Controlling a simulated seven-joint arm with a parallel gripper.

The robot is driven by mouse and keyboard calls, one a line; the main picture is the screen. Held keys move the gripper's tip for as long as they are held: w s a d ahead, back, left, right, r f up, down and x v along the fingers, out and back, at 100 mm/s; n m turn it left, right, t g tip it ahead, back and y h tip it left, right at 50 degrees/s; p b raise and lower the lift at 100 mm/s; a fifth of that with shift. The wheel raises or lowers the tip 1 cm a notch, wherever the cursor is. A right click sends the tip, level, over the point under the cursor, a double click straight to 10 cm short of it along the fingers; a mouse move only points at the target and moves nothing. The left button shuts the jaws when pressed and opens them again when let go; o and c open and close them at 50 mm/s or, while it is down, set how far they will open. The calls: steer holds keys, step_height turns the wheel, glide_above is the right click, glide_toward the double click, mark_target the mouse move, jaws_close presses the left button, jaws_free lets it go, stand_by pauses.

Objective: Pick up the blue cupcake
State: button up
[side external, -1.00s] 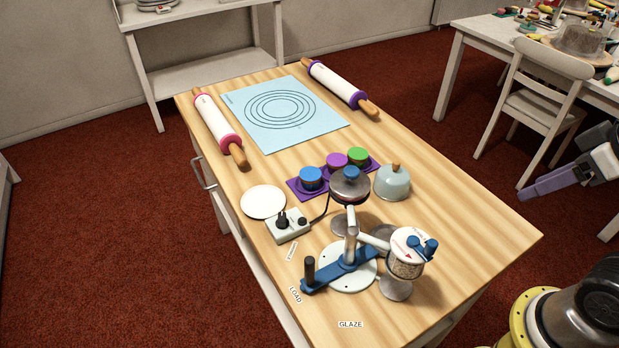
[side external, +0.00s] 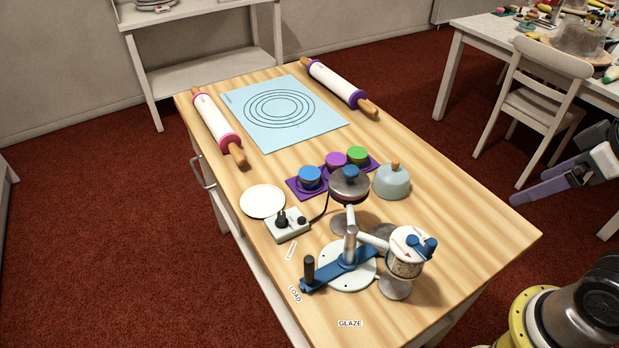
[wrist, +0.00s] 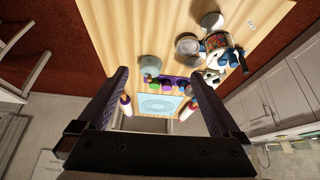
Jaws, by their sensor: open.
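The blue cupcake (side external: 310,175) stands at the left end of a purple tray (side external: 294,190) on the wooden table. A purple cupcake (side external: 336,160) and a green cupcake (side external: 357,156) stand on the same tray to its right. My gripper (side external: 530,201) is open and empty, off the table's right side and well away from the cupcakes. In the wrist view my gripper (wrist: 158,75) has its fingers wide apart, with the small, distant blue cupcake (wrist: 181,86) between them.
A metal-topped stand (side external: 349,187) with a blue knob is close in front of the tray. A pale blue dome (side external: 392,182) is right of it, a white plate (side external: 263,201) left. A control box (side external: 287,225) and blue-armed turntable (side external: 341,270) are nearer. Rolling pins (side external: 338,83) flank the mat (side external: 285,112).

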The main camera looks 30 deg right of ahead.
steer(key=w+a+r+n+y, duration=0.2)
steer(key=w+a+r+n, duration=0.1)
steer(key=w+r+n, duration=0.65)
steer(key=n+g+y, duration=0.2)
steer(key=n+g, duration=0.3)
steer(key=n, duration=0.2)
glide_above(311, 173)
steer(key=d, duration=0.2)
steer(key=f, duration=2.7)
steer(key=shift+w+f, duration=0.1)
steer(key=shift+w, duration=0.15)
steer(key=shift+y, duration=0.3)
steer(key=shift+s+d+x, duration=0.1)
steer(key=shift+x, duration=0.95)
steer(key=shift+s+d+x, duration=0.1)
steer(key=shift+s+x, duration=0.05)
steer(key=shift+x, duration=0.95)
steer(key=shift+s+d+x, duration=0.1)
steer(key=shift+x, duration=0.95)
steer(key=shift+f, duration=0.15)
